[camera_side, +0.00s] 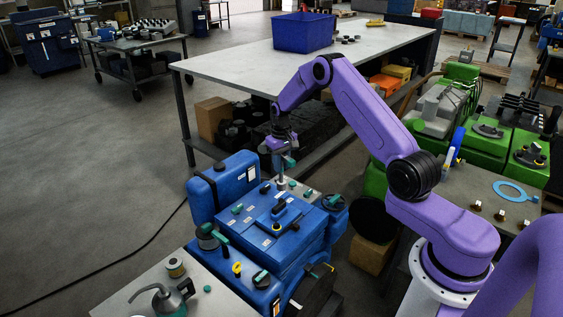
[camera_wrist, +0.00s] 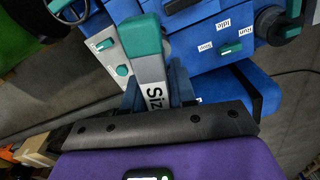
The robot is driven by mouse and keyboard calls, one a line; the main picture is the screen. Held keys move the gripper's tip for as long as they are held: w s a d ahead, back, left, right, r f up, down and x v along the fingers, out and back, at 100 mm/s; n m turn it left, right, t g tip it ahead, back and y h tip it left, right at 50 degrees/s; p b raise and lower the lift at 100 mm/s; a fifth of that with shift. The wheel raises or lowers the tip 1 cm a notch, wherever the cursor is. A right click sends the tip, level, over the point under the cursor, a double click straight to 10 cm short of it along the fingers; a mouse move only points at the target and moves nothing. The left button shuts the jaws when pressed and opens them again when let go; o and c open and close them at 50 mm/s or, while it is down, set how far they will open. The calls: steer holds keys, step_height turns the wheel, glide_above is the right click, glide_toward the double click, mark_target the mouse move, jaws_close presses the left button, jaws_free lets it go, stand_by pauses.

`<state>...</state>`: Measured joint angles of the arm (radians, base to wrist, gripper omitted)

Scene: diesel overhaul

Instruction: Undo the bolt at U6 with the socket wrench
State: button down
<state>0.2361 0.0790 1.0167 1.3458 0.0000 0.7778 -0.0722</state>
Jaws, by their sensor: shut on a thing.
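In the side view my gripper (camera_side: 281,146) is above the back of the blue diesel engine (camera_side: 282,236), shut on the socket wrench (camera_side: 282,172). The wrench's shaft points down to the engine top beside a pale plate. In the wrist view the wrench (camera_wrist: 148,72) is silver with a teal end and a partly hidden "Siz" label. The pale plate (camera_wrist: 118,78) with teal knobs lies beside it. The bolt at U6 is not distinguishable. I cannot tell whether the socket is seated on a bolt.
The engine top carries several teal-capped parts and a black handle. A grey bench (camera_side: 225,65) with a blue bin (camera_side: 302,32) stands behind. A tabletop (camera_side: 150,290) with an oil can (camera_side: 168,300) is at the front left. Green machinery (camera_side: 480,140) stands right.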

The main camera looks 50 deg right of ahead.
mark_target(281, 181)
steer(key=m, duration=0.4)
steer(key=shift+f+m, duration=0.3)
steer(key=m, duration=0.4)
steer(key=shift+f, duration=0.25)
step_height(281, 181, down, 2)
steer(key=shift+m, duration=0.3)
steer(key=shift+f, duration=0.65)
steer(key=shift+f, duration=0.1)
